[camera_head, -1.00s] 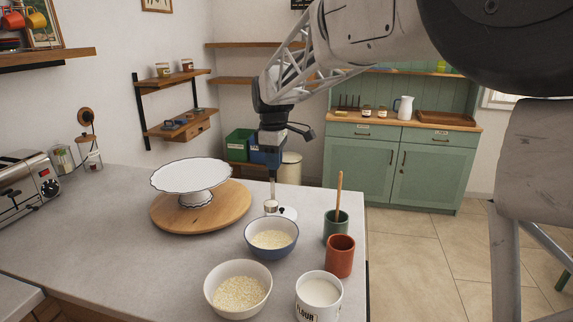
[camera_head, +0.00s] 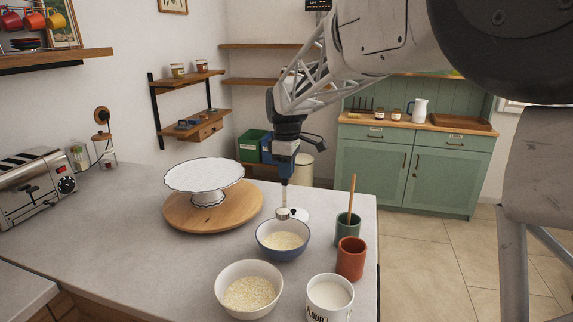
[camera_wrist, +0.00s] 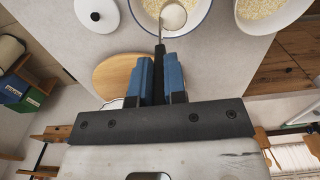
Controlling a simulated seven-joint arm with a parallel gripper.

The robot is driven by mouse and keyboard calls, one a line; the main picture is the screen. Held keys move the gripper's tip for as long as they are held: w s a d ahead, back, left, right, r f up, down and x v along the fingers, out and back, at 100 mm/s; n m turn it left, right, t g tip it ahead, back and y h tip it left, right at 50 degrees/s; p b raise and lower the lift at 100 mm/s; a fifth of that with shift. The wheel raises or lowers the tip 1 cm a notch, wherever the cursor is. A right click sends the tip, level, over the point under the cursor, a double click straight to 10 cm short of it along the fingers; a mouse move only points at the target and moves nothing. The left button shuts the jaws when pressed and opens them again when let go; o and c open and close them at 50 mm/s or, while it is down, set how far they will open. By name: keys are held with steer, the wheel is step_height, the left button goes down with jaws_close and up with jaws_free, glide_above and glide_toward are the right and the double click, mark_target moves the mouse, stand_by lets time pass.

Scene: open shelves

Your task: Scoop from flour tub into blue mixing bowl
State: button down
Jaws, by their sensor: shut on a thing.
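My gripper (camera_head: 286,180) is shut on the handle of a small metal scoop (camera_head: 283,213), which points downward. In the wrist view, my gripper (camera_wrist: 160,80) has blue fingers around the thin handle, and the scoop's round cup (camera_wrist: 173,17) overlaps the blue mixing bowl (camera_wrist: 202,20). In the head view the cup appears just above the far rim of the blue mixing bowl (camera_head: 282,254), which holds pale grains or powder. I cannot tell whether the cup holds anything. The white flour tub (camera_head: 329,308), open and filled with white flour, stands nearer and to the right.
A cream bowl of grains (camera_head: 231,303) stands left of the tub. A terracotta cup (camera_head: 351,260) and a green cup (camera_head: 346,232) with a wooden handle stand right of the blue bowl. A white lid (camera_wrist: 97,14) lies behind it. A cake stand (camera_head: 204,176) on a wooden board is left.

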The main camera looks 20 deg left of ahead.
steer(key=shift+f, duration=0.7)
steer(key=shift+s+f, duration=0.15)
steer(key=s+f+t, duration=0.3)
steer(key=s+t, duration=0.4)
steer(key=t, duration=0.1)
steer(key=s+f+t, duration=0.4)
steer(key=s+t, duration=0.4)
stand_by(1.2)
steer(key=shift+f, duration=0.1)
steer(key=shift+w, duration=0.1)
stand_by(0.6)
